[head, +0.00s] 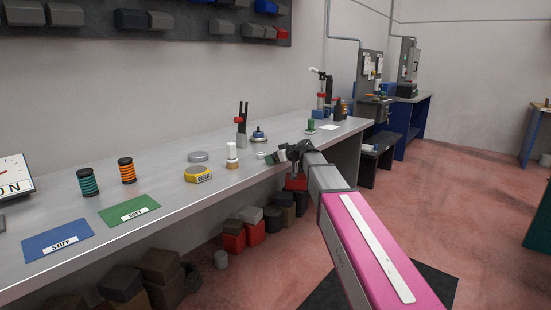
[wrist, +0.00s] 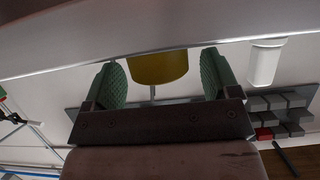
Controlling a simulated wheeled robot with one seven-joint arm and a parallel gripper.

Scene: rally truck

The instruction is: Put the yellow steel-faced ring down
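My gripper (head: 277,154) is over the front part of the bench, right of the middle. In the wrist view its two green pads (wrist: 164,78) stand wide apart, with a visible gap beside the yellow shape. A round yellow thing (wrist: 158,67) shows between the pads there, against the pale bench edge; it does not look clamped. In the head view a low, round yellow piece with a dark label (head: 198,175) lies on the bench, well left of my gripper. I cannot tell whether it is the steel-faced ring or the same yellow thing. No yellow shows at my gripper in the head view.
On the bench (head: 170,222), a white cylinder (head: 232,158) and a grey disc (head: 197,156) stand near the yellow piece. A dark upright stand (head: 241,130) is behind. Blue (head: 57,240) and green (head: 130,208) mats lie at the left.

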